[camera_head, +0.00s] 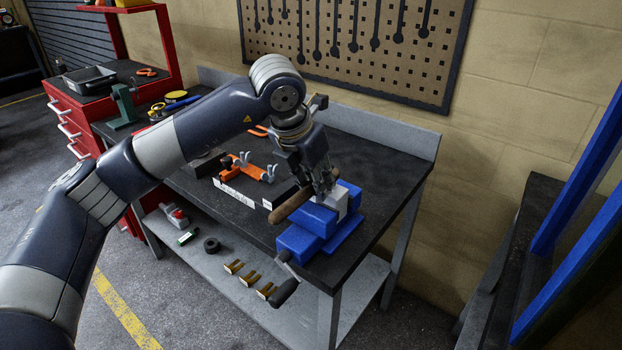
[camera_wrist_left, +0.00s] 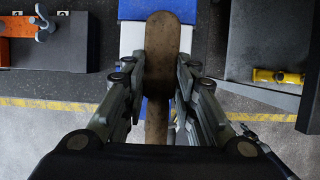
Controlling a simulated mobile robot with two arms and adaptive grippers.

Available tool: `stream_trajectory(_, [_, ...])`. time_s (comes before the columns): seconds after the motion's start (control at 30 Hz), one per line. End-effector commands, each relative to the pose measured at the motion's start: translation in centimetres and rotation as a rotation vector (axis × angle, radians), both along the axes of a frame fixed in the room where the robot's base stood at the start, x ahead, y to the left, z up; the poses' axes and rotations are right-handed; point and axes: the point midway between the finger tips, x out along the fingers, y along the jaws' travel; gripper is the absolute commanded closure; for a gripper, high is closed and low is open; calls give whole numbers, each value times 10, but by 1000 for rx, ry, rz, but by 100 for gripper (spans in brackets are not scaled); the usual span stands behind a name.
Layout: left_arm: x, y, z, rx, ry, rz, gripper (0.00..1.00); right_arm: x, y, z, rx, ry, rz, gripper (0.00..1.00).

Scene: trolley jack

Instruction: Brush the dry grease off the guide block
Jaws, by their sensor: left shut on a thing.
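My left gripper (camera_head: 322,184) is shut on a brush (camera_head: 291,206) with a brown wooden body. The brush also shows between the fingers in the left wrist view (camera_wrist_left: 162,45). It is over the blue vise (camera_head: 297,243) at the bench's front right corner. A pale grey block (camera_head: 341,203), which looks like the guide block, sits between the vise jaws, partly hidden by the gripper and brush. Its pale edge shows beside the brush in the left wrist view (camera_wrist_left: 131,38). I cannot tell whether the bristles touch it, and no grease is distinguishable. My right gripper is not in view.
The dark workbench (camera_head: 390,153) holds an orange part (camera_head: 250,170) in a white-fronted tray left of the vise. The vise handle (camera_head: 284,291) hangs past the front edge. A pegboard (camera_head: 350,40) is behind. A red cabinet (camera_head: 75,110) stands left; blue uprights (camera_head: 575,195) stand right.

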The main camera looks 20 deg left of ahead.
Motion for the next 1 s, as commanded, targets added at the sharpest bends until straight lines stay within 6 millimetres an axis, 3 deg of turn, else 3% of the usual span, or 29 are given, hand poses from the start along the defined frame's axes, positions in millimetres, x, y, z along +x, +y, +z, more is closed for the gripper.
stream_trajectory(0.47, [-1,-5,5,0,-2,-1,100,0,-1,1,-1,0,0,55])
stream_trajectory(1.0, [-1,-5,59,-2,-3,0,100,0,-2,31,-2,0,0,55])
